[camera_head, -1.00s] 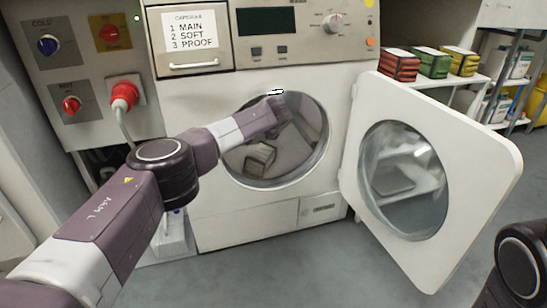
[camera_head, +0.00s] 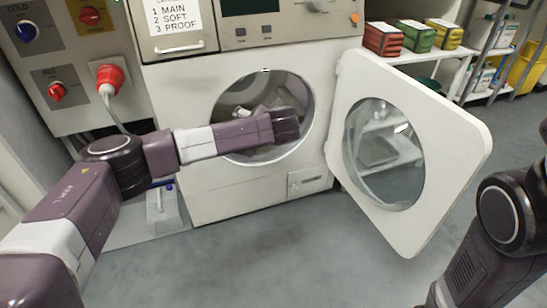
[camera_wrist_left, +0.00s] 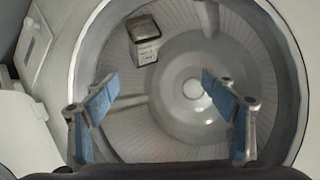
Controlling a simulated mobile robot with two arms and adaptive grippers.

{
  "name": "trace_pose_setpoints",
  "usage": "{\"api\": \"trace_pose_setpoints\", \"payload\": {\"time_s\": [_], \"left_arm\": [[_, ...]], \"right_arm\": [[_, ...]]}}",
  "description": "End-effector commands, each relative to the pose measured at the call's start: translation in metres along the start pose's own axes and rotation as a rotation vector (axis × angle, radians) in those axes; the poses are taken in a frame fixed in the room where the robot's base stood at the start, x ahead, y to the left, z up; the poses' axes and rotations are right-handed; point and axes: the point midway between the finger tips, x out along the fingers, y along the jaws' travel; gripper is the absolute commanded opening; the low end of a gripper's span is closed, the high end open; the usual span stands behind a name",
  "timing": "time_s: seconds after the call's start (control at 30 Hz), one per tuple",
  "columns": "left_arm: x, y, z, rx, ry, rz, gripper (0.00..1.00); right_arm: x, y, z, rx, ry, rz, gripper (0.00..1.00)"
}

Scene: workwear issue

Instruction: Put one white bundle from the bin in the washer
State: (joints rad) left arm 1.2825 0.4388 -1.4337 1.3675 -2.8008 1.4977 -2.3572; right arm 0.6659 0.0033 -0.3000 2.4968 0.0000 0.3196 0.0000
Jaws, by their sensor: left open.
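No bin is in view. My right gripper is out of view.
Red (camera_head: 383,39), green (camera_head: 415,35) and yellow (camera_head: 443,34) bundles sit on a shelf at the back right. A control panel with a red plug (camera_head: 108,76) is left of the washer. The floor (camera_head: 290,250) in front is clear.

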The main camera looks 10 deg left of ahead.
Motion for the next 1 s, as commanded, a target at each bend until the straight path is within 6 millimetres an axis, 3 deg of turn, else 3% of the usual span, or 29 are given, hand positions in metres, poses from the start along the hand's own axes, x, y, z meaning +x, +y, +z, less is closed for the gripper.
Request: {"api": "trace_pose_setpoints", "payload": {"time_s": [0.6,0.8,1.0], "left_arm": [[-0.105,0.048,0.046,0.002,0.001,0.003,0.78],[-0.126,0.06,0.059,0.002,0.0,0.002,0.78],[-0.134,0.065,0.064,0.0,-0.001,0.001,0.78]], "right_arm": [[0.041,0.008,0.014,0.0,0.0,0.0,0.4],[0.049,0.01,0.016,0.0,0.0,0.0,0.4],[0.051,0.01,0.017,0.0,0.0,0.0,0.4]]}}
